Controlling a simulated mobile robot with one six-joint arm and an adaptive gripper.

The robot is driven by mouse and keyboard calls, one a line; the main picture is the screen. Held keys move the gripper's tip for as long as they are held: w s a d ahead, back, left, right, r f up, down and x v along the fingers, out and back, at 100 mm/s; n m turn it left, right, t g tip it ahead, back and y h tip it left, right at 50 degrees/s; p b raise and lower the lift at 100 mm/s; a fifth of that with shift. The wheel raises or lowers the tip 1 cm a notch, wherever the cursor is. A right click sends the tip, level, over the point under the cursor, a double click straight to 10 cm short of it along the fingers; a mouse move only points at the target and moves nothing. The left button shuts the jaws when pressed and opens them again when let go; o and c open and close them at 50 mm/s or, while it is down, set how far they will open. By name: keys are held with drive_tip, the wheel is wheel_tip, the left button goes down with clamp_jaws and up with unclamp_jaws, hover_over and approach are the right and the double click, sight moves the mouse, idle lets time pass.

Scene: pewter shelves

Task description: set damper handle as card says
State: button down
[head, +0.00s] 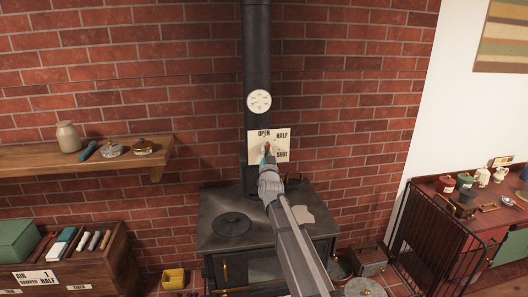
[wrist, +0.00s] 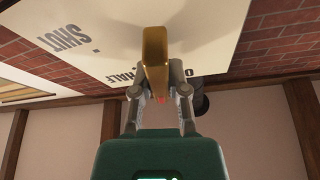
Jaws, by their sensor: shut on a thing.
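The damper plate (head: 283,138) is cream, marked OPEN at top left, HALF at upper right and SHUT at lower right, on the black stovepipe (head: 257,60). My gripper (head: 266,159) is at the plate's lower left and hides most of the handle. In the wrist view my gripper (wrist: 158,98) is shut on the brass damper handle (wrist: 155,62), whose bar stands out between the fingers. Which mark the handle points to I cannot tell. The card (head: 37,279) at lower left reads AIR 1, DAMPER HALF.
A black stove (head: 225,240) stands below, with a round lid on top. A wooden shelf (head: 88,158) with jars is at left, above a box of tools. A black wire guard (head: 435,240) and a red-topped cabinet are at right.

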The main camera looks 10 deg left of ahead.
drive_tip(key=m+h, duration=0.1)
drive_tip(key=m, duration=0.1)
drive_tip(key=m+h, duration=0.1)
drive_tip(key=m, duration=0.2)
drive_tip(key=shift+d+h+p, duration=0.2)
drive_tip(key=shift+h+p, duration=0.1)
drive_tip(key=shift+p, duration=0.1)
drive_tip(key=shift+w+d+f+m+g+h, duration=0.1)
drive_tip(key=shift+m+g+h, duration=0.15)
drive_tip(key=shift+m, duration=0.6)
drive_tip(key=shift+d+f+m+g+h, duration=0.15)
drive_tip(key=shift+m+h, duration=0.2)
drive_tip(key=shift+m, duration=0.5)
drive_tip(key=shift+p, duration=0.3)
drive_tip(key=c, duration=0.6)
unclamp_jaws()
drive_tip(key=shift+c, duration=0.2)
drive_tip(key=shift+a, duration=0.1)
